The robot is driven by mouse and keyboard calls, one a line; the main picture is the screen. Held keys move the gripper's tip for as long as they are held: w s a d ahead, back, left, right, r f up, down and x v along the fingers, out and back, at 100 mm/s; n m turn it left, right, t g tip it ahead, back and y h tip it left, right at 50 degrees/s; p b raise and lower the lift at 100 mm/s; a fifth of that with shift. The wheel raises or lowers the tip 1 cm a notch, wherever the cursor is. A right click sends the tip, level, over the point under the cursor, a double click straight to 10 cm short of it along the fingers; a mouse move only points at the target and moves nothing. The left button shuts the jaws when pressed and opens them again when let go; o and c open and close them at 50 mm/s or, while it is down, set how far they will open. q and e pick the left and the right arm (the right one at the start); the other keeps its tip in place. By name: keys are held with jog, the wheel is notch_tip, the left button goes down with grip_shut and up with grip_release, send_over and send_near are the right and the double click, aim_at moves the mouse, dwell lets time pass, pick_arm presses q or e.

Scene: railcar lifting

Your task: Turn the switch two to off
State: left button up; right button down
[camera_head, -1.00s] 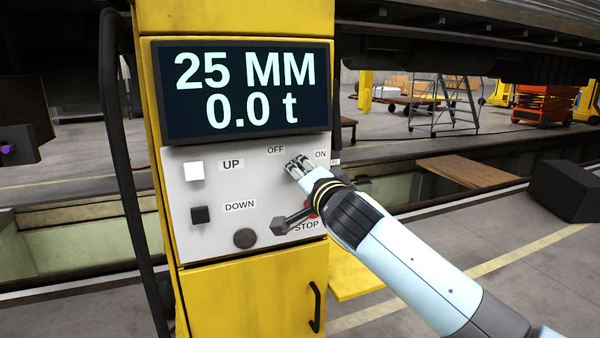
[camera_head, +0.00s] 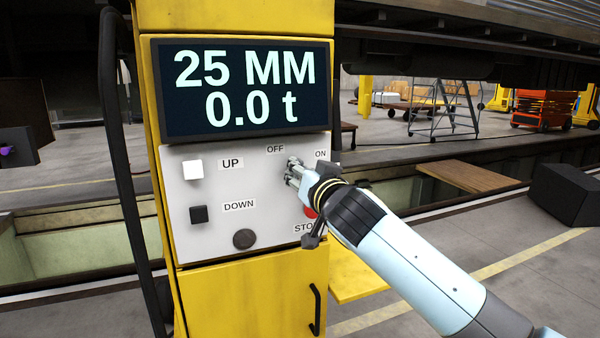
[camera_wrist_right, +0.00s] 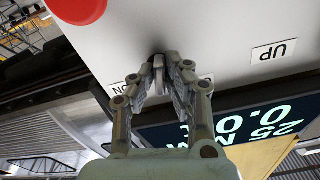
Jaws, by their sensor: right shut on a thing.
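The switch between the OFF label (camera_head: 275,149) and the ON label (camera_head: 320,155) is mostly covered by my right gripper (camera_head: 292,172) in the head view. In the right wrist view my right gripper (camera_wrist_right: 160,72) is shut on the small grey switch (camera_wrist_right: 158,62) at the panel face, one finger on each side of it. The switch's exact angle is hard to tell. The ON label also shows upside down in the right wrist view (camera_wrist_right: 121,88), left of the fingers. My left gripper is not in view.
The light panel (camera_head: 270,225) also carries a white UP button (camera_head: 193,169), a black DOWN button (camera_head: 199,214) and a red STOP button (camera_wrist_right: 76,8), partly hidden by my arm in the head view. The display (camera_head: 243,90) above reads 25 MM and 0.0 t. A black bar (camera_head: 122,170) stands at left.

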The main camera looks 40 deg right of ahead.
jog(key=shift+f+n, duration=0.1)
jog(key=shift+n, duration=1.5)
jog(key=c, duration=1.4)
grip_release()
jog(key=shift+s, duration=0.1)
jog(key=v, duration=1.2)
